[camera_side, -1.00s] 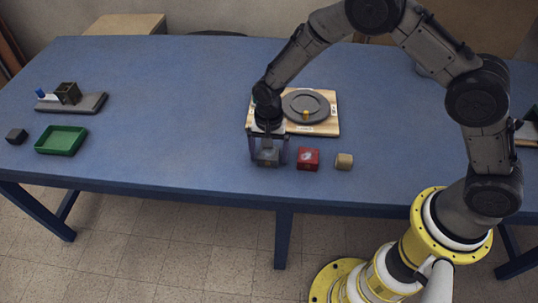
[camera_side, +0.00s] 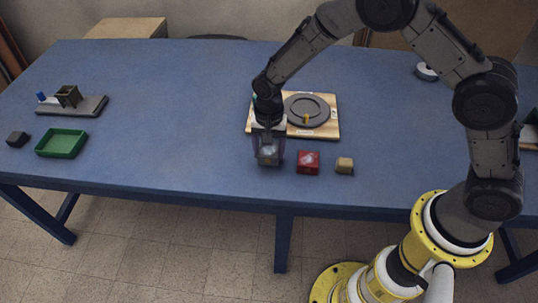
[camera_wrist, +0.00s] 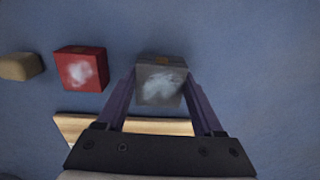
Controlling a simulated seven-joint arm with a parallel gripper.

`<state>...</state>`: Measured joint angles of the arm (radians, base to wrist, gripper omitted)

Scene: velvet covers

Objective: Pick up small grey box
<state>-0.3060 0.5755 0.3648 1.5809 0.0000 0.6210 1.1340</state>
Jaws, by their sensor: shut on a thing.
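The small grey box (camera_side: 268,154) is between the fingers of my gripper (camera_side: 268,152), near the front of the blue table. In the wrist view the grey box (camera_wrist: 160,83) shows a pale smudge on its face and a brownish patch at its top edge. The two purple fingers of my gripper (camera_wrist: 160,95) are shut on its sides. I cannot tell for sure whether the box is on the table or slightly above it.
A red box (camera_side: 308,162) and a tan box (camera_side: 344,165) stand just right of the grey box. Behind is a wooden board (camera_side: 327,129) with a grey round plate (camera_side: 306,109). A green tray (camera_side: 62,143) and a dark block (camera_side: 17,139) are far left.

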